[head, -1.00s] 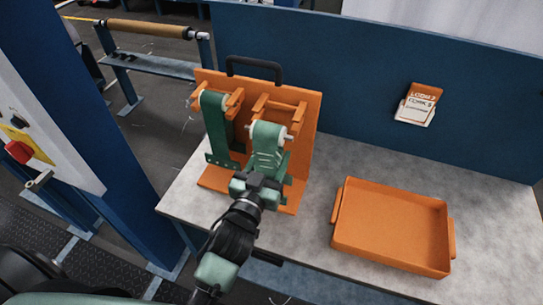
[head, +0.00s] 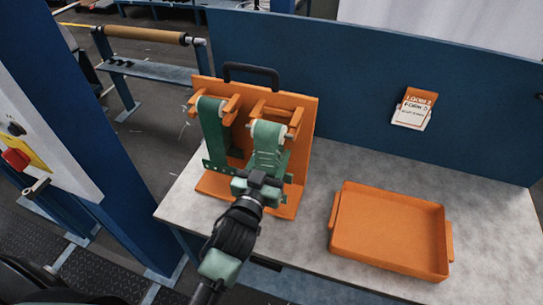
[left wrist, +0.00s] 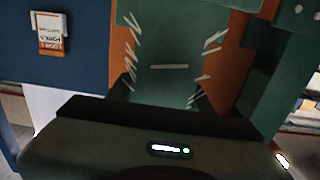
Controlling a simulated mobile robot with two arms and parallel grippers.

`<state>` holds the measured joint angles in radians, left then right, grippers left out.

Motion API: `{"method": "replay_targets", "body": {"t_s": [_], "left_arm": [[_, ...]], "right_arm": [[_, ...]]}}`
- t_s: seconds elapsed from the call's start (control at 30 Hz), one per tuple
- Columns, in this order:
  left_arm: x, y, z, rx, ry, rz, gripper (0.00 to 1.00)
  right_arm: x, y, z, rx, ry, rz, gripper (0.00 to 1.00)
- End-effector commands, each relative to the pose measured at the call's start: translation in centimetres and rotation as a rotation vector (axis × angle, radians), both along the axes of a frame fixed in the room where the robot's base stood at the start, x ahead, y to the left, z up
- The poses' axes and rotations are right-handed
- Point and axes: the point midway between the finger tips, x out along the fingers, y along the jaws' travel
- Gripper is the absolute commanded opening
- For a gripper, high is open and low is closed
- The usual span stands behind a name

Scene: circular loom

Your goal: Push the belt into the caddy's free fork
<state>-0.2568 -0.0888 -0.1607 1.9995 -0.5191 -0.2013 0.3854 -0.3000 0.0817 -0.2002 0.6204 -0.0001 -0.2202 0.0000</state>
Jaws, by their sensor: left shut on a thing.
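The orange caddy (head: 303,160) stands upright on the table with a black handle on top. Its left fork holds a green belt (head: 213,135) hanging on a white roller. The right fork (head: 275,110) has no other belt in it. My left gripper (head: 262,179) is shut on the lower part of a second green belt (head: 267,158), held upright before the right fork. That belt's white roller and pin sit close at the prongs; I cannot tell whether they are inside. The belt, with frayed white threads, also fills the left wrist view (left wrist: 168,45). My right gripper is not in view.
An empty orange tray (head: 388,262) lies on the grey table (head: 480,225) to the right. A blue panel (head: 350,95) with an orange and white card holder (head: 413,110) stands behind. A blue post (head: 110,160) rises at the left.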

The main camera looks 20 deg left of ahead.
Motion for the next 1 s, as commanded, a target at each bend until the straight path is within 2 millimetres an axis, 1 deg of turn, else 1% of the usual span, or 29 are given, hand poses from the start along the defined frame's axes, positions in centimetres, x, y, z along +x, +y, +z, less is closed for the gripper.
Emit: {"method": "replay_targets", "body": {"t_s": [0.27, 0.93, 0.97, 1.0], "left_arm": [[0.2, 0.0, 0.1, 0.000, -0.003, 0.000, 0.00], [3.6, -0.2, 0.2, -0.001, -0.004, 0.000, 0.00], [3.6, -0.2, 0.1, -0.001, -0.003, 0.000, 0.56], [3.5, -0.1, 0.1, -0.001, -0.002, 0.000, 0.67]], "right_arm": [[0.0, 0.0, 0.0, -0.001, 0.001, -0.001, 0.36], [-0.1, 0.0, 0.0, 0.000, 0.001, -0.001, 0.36], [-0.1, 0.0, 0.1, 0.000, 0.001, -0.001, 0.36], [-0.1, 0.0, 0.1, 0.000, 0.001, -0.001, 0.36]]}}
